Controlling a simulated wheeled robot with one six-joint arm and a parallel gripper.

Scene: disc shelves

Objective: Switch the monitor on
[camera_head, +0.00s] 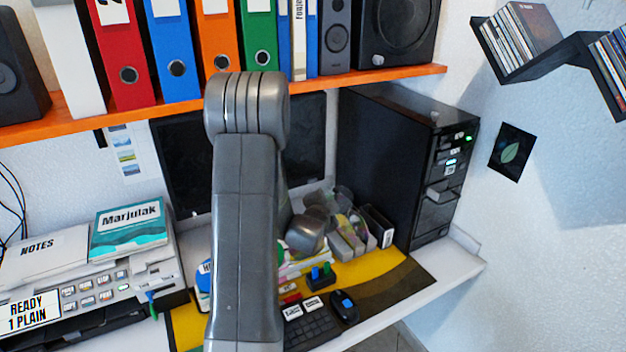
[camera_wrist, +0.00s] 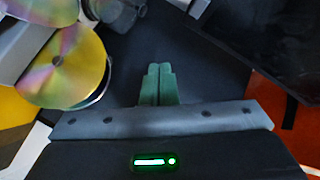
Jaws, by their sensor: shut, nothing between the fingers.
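The monitor (camera_head: 183,165) stands on the desk under the orange shelf, its screen dark. My arm covers its middle, and its right part shows beside my arm. No power button on it can be made out. My gripper (camera_wrist: 159,68) shows in the wrist view with its two green fingers together and nothing between them. A dark surface lies behind the fingertips; I cannot tell whether they touch it. In the head view the fingers are hidden, and only a grey wrist part of mine shows before the monitor's lower right.
A black computer tower (camera_head: 385,150) with green lights stands right of the monitor. The orange shelf (camera_head: 390,74) with binders hangs above. A printer (camera_head: 95,285) stands left. A keyboard (camera_head: 312,330) and mouse (camera_head: 345,305) lie in front. Shiny discs (camera_wrist: 65,65) show left in the wrist view.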

